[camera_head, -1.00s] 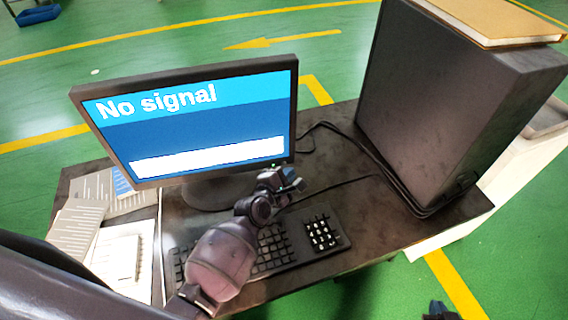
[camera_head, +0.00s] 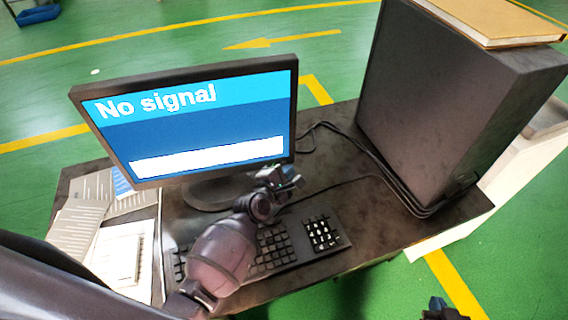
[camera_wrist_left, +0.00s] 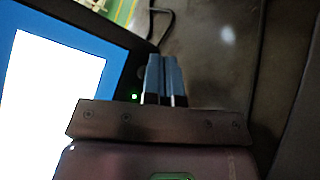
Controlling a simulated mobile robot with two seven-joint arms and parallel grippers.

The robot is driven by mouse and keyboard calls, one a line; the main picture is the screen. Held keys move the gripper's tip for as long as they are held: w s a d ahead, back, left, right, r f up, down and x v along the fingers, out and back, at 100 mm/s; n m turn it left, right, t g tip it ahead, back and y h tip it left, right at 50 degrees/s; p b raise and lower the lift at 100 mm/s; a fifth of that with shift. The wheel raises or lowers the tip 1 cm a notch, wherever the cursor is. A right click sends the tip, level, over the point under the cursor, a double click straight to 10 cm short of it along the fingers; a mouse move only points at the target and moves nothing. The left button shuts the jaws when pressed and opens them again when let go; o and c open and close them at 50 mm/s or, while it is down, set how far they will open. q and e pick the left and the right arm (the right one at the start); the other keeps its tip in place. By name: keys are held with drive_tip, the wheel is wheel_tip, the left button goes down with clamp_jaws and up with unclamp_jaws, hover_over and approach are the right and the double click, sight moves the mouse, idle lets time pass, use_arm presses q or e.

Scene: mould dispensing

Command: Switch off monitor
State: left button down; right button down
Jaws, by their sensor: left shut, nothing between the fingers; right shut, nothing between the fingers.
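The black monitor (camera_head: 190,120) stands on the desk, its screen lit with "No signal" on blue and a white bar below. In the left wrist view its frame (camera_wrist_left: 122,65) shows a small lit green light (camera_wrist_left: 134,97) near the corner. My left gripper (camera_head: 290,176) is at the monitor's lower right corner, in front of the bezel. Its blue fingertips (camera_wrist_left: 164,62) are shut together and empty, close beside the frame; I cannot tell whether they touch it. My right gripper (camera_head: 438,306) is partly in view at the bottom edge, away from the desk.
A black keyboard (camera_head: 322,233) lies on the dark desk (camera_head: 345,175) below my left arm. A large dark computer case (camera_head: 430,110) with a yellow book (camera_head: 490,22) on top stands at right. Cables (camera_head: 385,180) run across the desk. Papers (camera_head: 122,255) lie at left.

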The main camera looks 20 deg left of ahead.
drive_tip(key=shift+s+f, duration=0.2)
drive_tip(key=shift+s, duration=0.2)
use_arm(q)
drive_tip(key=shift+w, duration=0.1)
